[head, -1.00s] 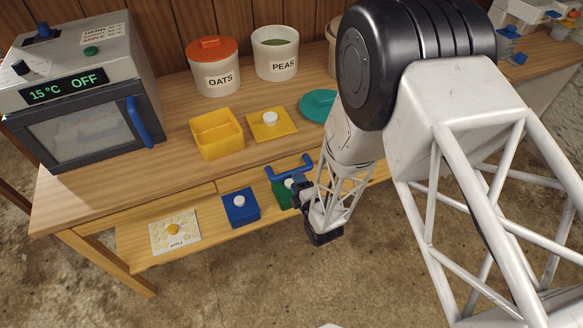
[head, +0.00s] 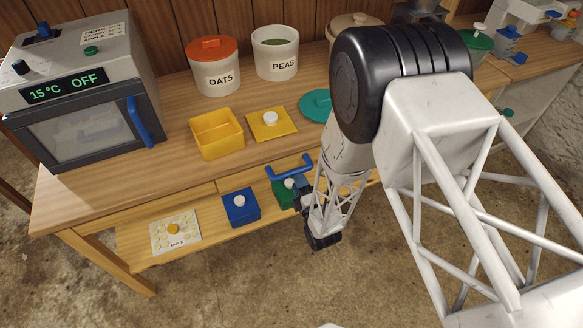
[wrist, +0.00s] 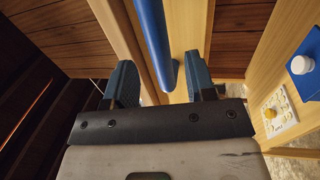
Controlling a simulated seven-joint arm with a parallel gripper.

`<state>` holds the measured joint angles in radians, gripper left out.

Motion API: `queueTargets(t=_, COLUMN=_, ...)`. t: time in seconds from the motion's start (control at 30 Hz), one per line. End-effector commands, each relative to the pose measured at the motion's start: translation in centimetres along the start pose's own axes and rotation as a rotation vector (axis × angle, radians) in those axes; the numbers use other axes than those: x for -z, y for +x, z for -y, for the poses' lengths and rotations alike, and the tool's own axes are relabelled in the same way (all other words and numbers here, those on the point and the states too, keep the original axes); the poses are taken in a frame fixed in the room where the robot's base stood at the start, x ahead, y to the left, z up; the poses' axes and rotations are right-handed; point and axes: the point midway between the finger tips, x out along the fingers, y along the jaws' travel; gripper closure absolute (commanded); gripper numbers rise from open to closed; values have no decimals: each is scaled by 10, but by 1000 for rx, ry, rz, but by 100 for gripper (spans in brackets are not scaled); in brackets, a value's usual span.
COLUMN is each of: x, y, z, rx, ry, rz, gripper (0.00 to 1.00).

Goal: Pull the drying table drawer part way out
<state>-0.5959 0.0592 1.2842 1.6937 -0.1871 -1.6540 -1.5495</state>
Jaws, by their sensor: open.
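The drying table (head: 120,185) is a light wooden table, and its drawer shows as a wooden front under the top edge. A blue bar handle (head: 290,168) is on the drawer front. The drawer looks closed. My gripper (head: 298,196) is open, just below and right of the handle in the head view, partly hidden by my own arm. In the wrist view, the blue handle (wrist: 156,35) runs between the two fingertips of my gripper (wrist: 160,70). The fingers are apart, and I cannot tell whether either touches the bar.
The lower shelf holds an apple tray (head: 175,231), a blue box (head: 240,207) and a green box (head: 280,196) beside my gripper. On top are an oven (head: 85,120), a yellow bin (head: 217,133), a yellow lid (head: 272,125) and jars of oats (head: 216,75) and peas (head: 276,58). Floor in front is clear.

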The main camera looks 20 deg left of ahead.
Motion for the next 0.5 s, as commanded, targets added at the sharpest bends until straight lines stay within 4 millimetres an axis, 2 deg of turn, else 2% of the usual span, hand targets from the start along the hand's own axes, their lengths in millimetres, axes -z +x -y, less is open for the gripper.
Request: queueTargets(t=0.5, x=0, y=58, z=-1, rx=-2, ry=0, rz=0, gripper=49)
